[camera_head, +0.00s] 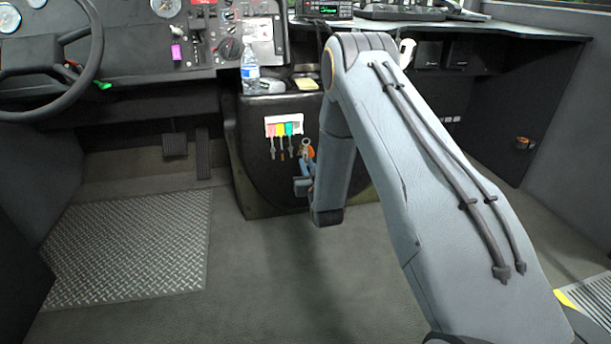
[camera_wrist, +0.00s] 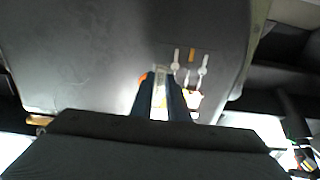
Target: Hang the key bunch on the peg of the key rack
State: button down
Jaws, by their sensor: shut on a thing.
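The key rack (camera_head: 270,126) is a small white plate on the front of the dark console. Several keys with pink, yellow and teal tops hang on it. My gripper (camera_head: 306,167) is just right of and below the rack, its blue fingers pointing up. It is shut on the key bunch (camera_head: 306,145), which shows a ring and an orange part above the fingertips. In the wrist view, my gripper (camera_wrist: 160,76) holds a pale piece between its fingers, with orange beside it. The rack (camera_wrist: 193,101) and its hanging keys are to the right there. The free peg cannot be made out.
A water bottle (camera_head: 250,72) and a yellow pad (camera_head: 306,84) stand on the console top above the rack. The steering wheel (camera_head: 60,60) and pedals (camera_head: 203,152) are to the left. The floor (camera_head: 290,270) in front of the console is clear.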

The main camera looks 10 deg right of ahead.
aim_at(304, 158)
jog(key=shift+w+b, duration=0.35)
jog(key=shift+w+f+b, duration=0.1)
jog(key=shift+w+b, duration=1.3)
jog(key=shift+w, duration=0.7)
jog(key=shift+w+f, duration=0.15)
jog(key=shift+w, duration=0.35)
jog(key=shift+w+b, duration=0.35)
jog(key=shift+w, duration=0.75)
dwell(0.6)
jog(key=shift+f, duration=0.2)
dwell(0.4)
jog(key=c, duration=1.6)
grip_release()
jog(key=shift+c, duration=0.2)
jog(key=shift+s+p, duration=1.1)
jog(key=shift+s, duration=0.3)
